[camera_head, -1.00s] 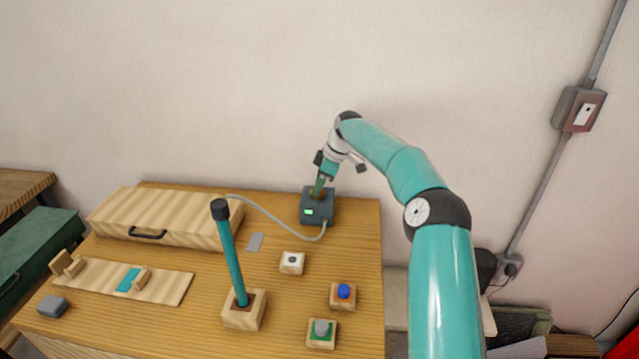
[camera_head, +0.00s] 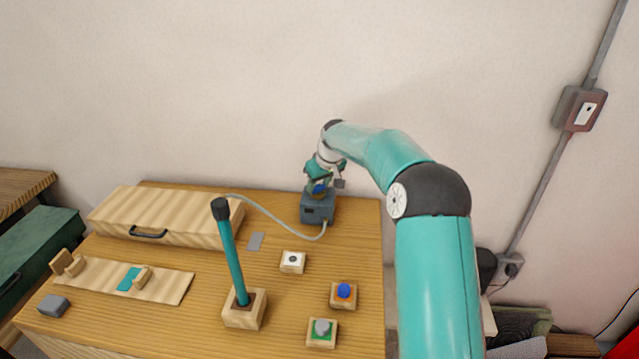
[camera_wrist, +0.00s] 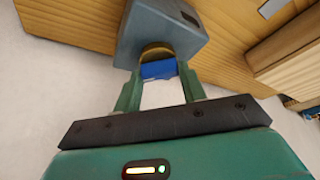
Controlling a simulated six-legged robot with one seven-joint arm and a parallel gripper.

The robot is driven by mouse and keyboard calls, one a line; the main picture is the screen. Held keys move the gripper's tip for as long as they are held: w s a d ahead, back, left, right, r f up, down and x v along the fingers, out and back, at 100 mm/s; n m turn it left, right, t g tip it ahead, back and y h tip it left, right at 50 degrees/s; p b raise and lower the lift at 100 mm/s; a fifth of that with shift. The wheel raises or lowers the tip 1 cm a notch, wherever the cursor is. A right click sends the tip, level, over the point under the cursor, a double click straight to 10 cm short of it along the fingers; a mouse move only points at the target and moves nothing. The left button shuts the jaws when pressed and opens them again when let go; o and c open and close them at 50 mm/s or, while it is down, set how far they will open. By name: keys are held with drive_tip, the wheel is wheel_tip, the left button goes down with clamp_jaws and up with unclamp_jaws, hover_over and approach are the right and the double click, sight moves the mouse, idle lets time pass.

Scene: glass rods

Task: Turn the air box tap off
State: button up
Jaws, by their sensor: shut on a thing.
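The air box (camera_head: 314,215) is a dark grey-blue box at the back right of the wooden table, with a hose at its front. Its front display looks dark. The tap's blue handle (camera_wrist: 158,70) sits on a round brass-coloured base on top of the box (camera_wrist: 165,25). My gripper (camera_head: 319,188) reaches down over the box from above. In the wrist view, its two green fingers stand on either side of the blue handle and are shut on it. The gripper's wrist partly hides the tap in the head view.
A grey hose (camera_head: 281,232) runs from the box to a wooden case (camera_head: 165,215). A teal lever (camera_head: 232,260) stands upright at the front middle. Blue (camera_head: 343,291), grey (camera_head: 322,328) and white (camera_head: 292,260) button blocks sit to the right. The wall is close behind.

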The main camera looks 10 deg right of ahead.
drive_tip(key=m+h, duration=0.1)
drive_tip(key=m, duration=0.3)
drive_tip(key=shift+a+m+h, duration=0.15)
drive_tip(key=shift+m+h, duration=0.15)
drive_tip(key=shift+h, duration=0.1)
drive_tip(key=shift+m+h, duration=0.7)
drive_tip(key=shift+m, duration=1.1)
drive_tip(key=o, duration=1)
drive_tip(key=v, duration=1.4)
drive_tip(key=shift+f, duration=0.1)
